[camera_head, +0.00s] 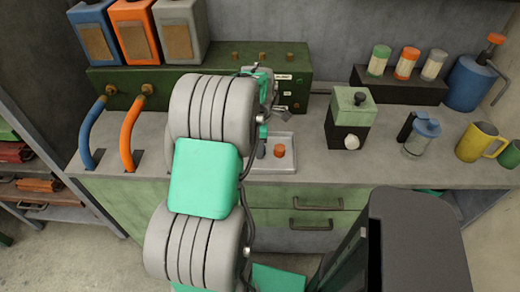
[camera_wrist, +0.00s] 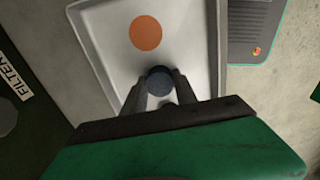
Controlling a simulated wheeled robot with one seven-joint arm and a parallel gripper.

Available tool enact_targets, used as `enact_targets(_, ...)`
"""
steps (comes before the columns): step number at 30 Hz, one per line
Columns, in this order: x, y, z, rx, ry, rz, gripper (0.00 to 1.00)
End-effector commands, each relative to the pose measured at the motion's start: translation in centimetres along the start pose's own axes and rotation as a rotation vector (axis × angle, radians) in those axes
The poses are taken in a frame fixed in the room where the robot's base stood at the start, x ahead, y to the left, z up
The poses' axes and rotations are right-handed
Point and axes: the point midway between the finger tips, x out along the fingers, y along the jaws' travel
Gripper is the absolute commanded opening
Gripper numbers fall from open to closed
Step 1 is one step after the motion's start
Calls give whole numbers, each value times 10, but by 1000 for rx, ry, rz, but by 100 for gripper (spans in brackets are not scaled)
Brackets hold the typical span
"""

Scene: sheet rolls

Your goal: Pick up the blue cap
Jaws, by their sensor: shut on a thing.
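The blue cap (camera_wrist: 159,80) shows in the wrist view as a dark blue round top between my fingertips. My gripper (camera_wrist: 160,88) is shut on it, with one finger on each side. The cap is over the grey tray (camera_wrist: 98,42); I cannot tell whether it still touches the tray floor. An orange cap (camera_wrist: 145,33) lies in the same tray, apart from my fingers. In the head view the tray (camera_head: 284,136) and the orange cap (camera_head: 279,150) show to the right of my arm, which hides much of my gripper.
A green machine (camera_head: 225,75) stands behind the tray. A green-and-black grinder (camera_head: 350,118), a glass jug (camera_head: 421,138) and a yellow mug (camera_head: 478,142) stand to the right on the counter. Blue and orange hoses (camera_head: 128,132) arch at the left. Counter between tray and grinder is clear.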

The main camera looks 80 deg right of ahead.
Motion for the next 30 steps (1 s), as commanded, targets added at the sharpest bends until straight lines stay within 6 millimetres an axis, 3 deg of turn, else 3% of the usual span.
enact_targets(8,0,0,0,0,0,0,0)
enact_targets(20,-7,1,0,0,0,2,0)
enact_targets(25,-31,1,0,0,-1,5,0)
enact_targets(30,-74,-34,0,0,-1,8,0)
